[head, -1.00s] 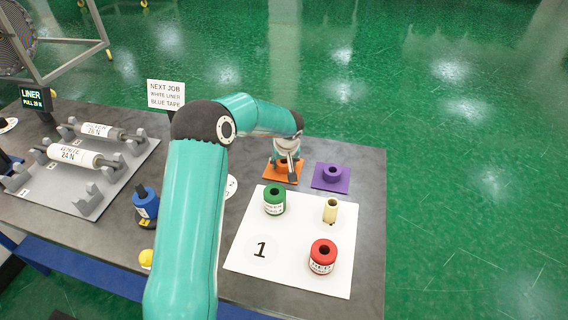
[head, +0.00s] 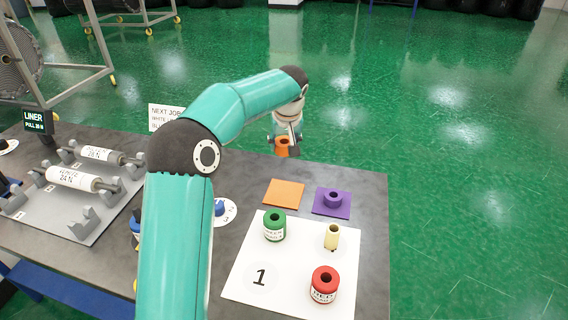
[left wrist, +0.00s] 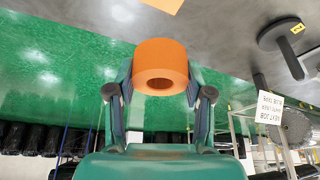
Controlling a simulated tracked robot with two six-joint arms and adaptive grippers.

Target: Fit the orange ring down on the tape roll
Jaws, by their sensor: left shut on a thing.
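The orange ring (head: 282,150) is between the fingers of my left gripper (head: 285,140), raised above the back edge of the table. In the left wrist view the orange ring (left wrist: 160,52) sits between the two fingertips (left wrist: 160,88), with its hole showing. A green roll (head: 274,227), a red roll (head: 324,288) and a slim cream roll (head: 332,237) stand upright on a white sheet marked 1. Which one is the tape roll I cannot tell from labels this small. My right gripper is not in view.
A bare orange square (head: 284,193) lies beside a purple square holding a purple ring (head: 334,196). My left arm partly hides a blue item on a white disc (head: 228,218). A rack with white rolls (head: 75,178) is at left, and a sign (head: 160,113) stands behind.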

